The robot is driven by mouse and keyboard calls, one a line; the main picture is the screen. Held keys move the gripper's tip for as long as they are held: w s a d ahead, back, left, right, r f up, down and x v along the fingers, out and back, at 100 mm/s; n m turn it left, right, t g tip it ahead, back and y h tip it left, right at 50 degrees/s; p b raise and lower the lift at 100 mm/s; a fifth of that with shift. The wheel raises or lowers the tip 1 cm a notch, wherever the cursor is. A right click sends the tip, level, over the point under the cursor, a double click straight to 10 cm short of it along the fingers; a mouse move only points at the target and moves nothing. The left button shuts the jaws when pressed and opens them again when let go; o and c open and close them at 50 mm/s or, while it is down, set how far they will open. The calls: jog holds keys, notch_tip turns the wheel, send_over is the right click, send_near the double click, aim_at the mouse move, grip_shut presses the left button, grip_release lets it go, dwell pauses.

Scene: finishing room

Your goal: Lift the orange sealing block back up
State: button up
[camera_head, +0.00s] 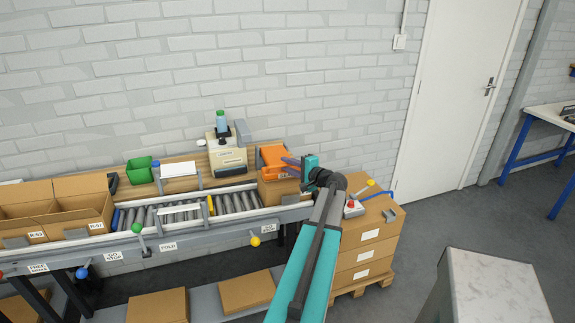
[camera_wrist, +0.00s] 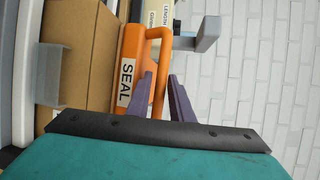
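The orange sealing block (camera_head: 273,158) rests on a cardboard box (camera_head: 272,192) at the right end of the roller conveyor. In the wrist view the block (camera_wrist: 131,72) carries a SEAL label and a looped orange handle (camera_wrist: 164,52). My gripper (camera_head: 292,163) reaches the block from the right. The exact contact surfaces are hidden.
A stack of cartons (camera_head: 365,245) on a pallet stands under my arm, with a red-button box (camera_head: 353,208) on top. A label machine (camera_head: 227,155) and green bin (camera_head: 139,171) stand behind the rollers (camera_head: 235,203). A grey bracket (camera_wrist: 206,36) is close to the block's right.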

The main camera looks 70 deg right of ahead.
grip_shut()
jog(key=shift+r, duration=0.1)
